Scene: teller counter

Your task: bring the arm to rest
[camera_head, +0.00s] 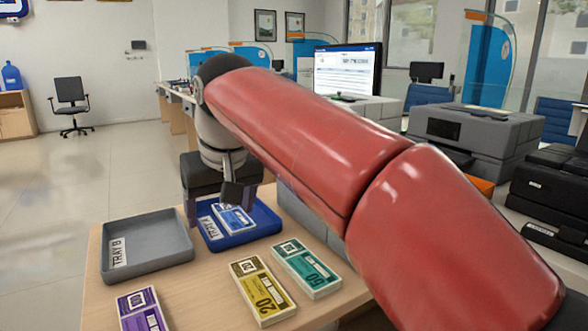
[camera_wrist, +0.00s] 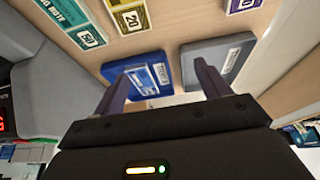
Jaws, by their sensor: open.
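My gripper (camera_head: 219,207) is open, with its two dark fingers pointing down over the blue tray, labelled TRAY A (camera_head: 264,218). A blue bundle of notes (camera_head: 234,219) lies in that tray. In the wrist view my gripper (camera_wrist: 161,75) has nothing between its fingers. The blue tray (camera_wrist: 113,68) and the blue bundle (camera_wrist: 143,82) show beyond them, apart from the fingers. My red and grey arm reaches across the head view from the lower right and hides part of the counter.
The grey tray, labelled TRAY B (camera_head: 160,238), is empty at the left. A yellow bundle (camera_head: 262,290), a green bundle (camera_head: 306,268) and a purple bundle (camera_head: 142,312) lie on the wooden counter (camera_head: 205,300). Grey machines (camera_head: 475,130) stand at the right.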

